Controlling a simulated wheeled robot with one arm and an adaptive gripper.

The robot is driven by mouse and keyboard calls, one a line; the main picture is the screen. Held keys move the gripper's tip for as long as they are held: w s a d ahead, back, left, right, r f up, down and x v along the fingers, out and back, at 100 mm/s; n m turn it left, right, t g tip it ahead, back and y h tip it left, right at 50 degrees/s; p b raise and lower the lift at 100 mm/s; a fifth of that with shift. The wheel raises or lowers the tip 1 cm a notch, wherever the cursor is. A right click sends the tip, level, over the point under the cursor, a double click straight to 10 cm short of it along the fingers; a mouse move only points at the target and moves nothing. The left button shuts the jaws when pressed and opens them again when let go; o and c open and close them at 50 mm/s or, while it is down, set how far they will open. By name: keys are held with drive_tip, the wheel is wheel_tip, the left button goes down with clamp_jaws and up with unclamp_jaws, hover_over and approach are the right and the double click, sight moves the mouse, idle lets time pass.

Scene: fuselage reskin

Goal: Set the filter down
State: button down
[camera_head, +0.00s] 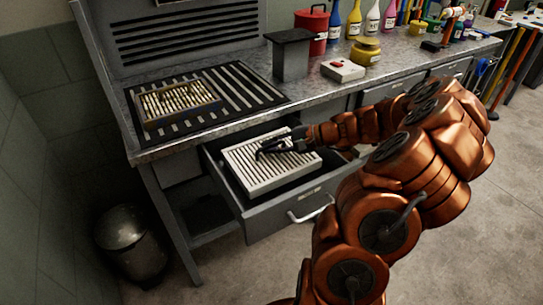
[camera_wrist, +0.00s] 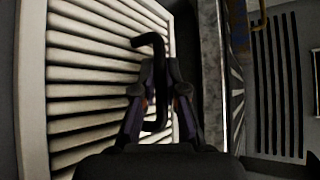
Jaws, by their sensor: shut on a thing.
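A white slatted filter (camera_head: 262,170) with a light frame is at the open drawer (camera_head: 262,222) under the bench. It lies in or just above the drawer; I cannot tell whether it touches the bottom. My gripper (camera_head: 281,146) is over the filter's face, shut on its black handle. In the wrist view, my gripper (camera_wrist: 160,80) closes around the middle of the dark bent handle (camera_wrist: 150,42), and the white filter (camera_wrist: 85,95) fills the left side. A second filter (camera_head: 178,101), with yellowish slats and a dark frame, lies on the bench's slatted grille (camera_head: 240,88).
The metal bench top (camera_head: 300,88) holds a grey block-like stand (camera_head: 289,55), a white box with a red button (camera_head: 343,69), a red canister (camera_head: 311,26) and several bottles. A bin (camera_head: 128,240) stands on the floor at left. The grille is bare right of the yellowish filter.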

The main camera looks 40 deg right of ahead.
sight(276, 156)
drive_tip(key=shift+f, duration=1.95)
drive_tip(key=shift+f, duration=0.1)
drive_tip(key=c, duration=1.2)
unclamp_jaws()
drive_tip(key=b+v, duration=0.1)
drive_tip(key=v, duration=1.1)
